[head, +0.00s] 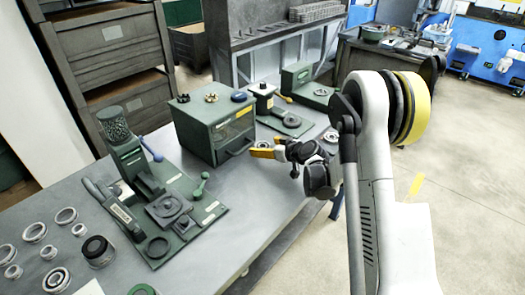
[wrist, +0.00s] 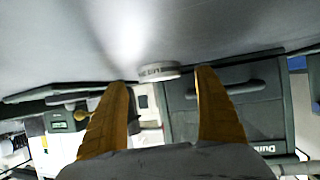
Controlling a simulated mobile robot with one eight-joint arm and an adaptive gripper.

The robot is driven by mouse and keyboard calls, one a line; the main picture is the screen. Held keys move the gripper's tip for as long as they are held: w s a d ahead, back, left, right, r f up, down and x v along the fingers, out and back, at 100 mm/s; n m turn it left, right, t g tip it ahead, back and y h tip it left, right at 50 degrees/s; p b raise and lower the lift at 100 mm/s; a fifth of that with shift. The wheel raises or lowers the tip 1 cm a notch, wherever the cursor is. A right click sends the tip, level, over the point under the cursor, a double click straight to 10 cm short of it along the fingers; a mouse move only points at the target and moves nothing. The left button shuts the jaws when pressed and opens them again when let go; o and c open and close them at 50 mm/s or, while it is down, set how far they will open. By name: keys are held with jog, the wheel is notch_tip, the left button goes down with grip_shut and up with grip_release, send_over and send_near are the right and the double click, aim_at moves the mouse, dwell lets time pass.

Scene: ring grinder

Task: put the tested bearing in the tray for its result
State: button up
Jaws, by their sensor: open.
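My gripper (head: 262,149) has orange fingers and is over the bench, just right of the green drawer cabinet. In the wrist view the fingers (wrist: 162,82) are wide apart with nothing clamped between them. A pale metal bearing (wrist: 158,71) with lettering on its rim shows between and beyond the fingertips, at the bench surface. The wrist picture appears upside down, with the bench at the top. In the head view this bearing is not clear beside the fingers. Another ring (head: 331,136) lies on the bench right of the gripper. I cannot make out a result tray.
The green cabinet (head: 208,128) with a drawer handle stands close to my fingers, small parts on top. A green press fixture (head: 172,205) stands left, with several loose rings (head: 66,215) near it. Green-based instruments (head: 285,122) stand behind. The bench front edge is near my arm.

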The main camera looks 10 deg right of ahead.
jog(key=shift+x, duration=1.2)
jog(key=shift+s+r, duration=0.1)
jog(key=c, duration=1.5)
jog(key=shift+a+r, duration=0.1)
